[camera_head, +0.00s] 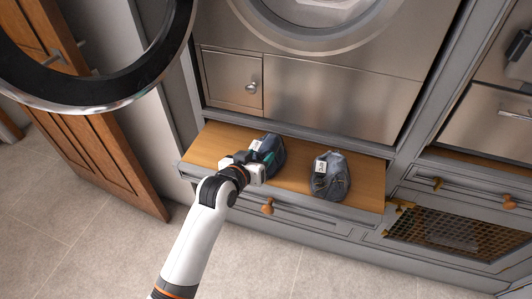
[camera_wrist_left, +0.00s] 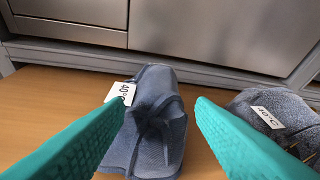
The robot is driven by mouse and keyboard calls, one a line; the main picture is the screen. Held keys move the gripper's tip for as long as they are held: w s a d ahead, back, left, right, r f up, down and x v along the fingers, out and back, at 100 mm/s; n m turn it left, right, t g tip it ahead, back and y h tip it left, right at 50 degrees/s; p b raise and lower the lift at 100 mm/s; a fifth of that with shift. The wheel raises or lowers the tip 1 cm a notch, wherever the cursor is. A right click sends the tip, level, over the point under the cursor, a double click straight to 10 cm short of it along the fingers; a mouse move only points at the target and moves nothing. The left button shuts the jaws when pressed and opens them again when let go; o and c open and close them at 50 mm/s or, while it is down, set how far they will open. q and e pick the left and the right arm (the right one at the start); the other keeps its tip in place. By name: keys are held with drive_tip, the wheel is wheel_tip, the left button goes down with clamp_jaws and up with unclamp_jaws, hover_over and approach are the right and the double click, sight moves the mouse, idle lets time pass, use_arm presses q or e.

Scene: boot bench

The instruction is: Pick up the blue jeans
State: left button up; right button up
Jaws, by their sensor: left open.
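A bundled blue garment that looks like the jeans (camera_head: 273,146) lies on a wooden shelf (camera_head: 215,143) under the steel-fronted machine. It also shows in the left wrist view (camera_wrist_left: 158,92), with a dark knot or tie on top and a white tag reading about 40. My left gripper (camera_head: 263,158) is open at this bundle. In the left wrist view its teal fingers (camera_wrist_left: 160,110) stand apart, one to each side of the bundle, and I see no grip on it. My arm hides part of the bundle in the head view. My right gripper is out of view.
A second, greyer blue bundle (camera_head: 330,177) with a white tag lies to the right on the shelf. A large round door ring (camera_head: 95,95) hangs open at upper left. A drawer with a wooden knob (camera_head: 268,207) is below; a brass grille (camera_head: 455,235) is at right.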

sight(267, 148)
use_arm(q)
drive_tip(key=shift+x, duration=2.75)
drive_tip(key=shift+r, duration=0.15)
drive_tip(key=c, duration=0.9)
drive_tip(key=shift+r, duration=0.1)
clamp_jaws()
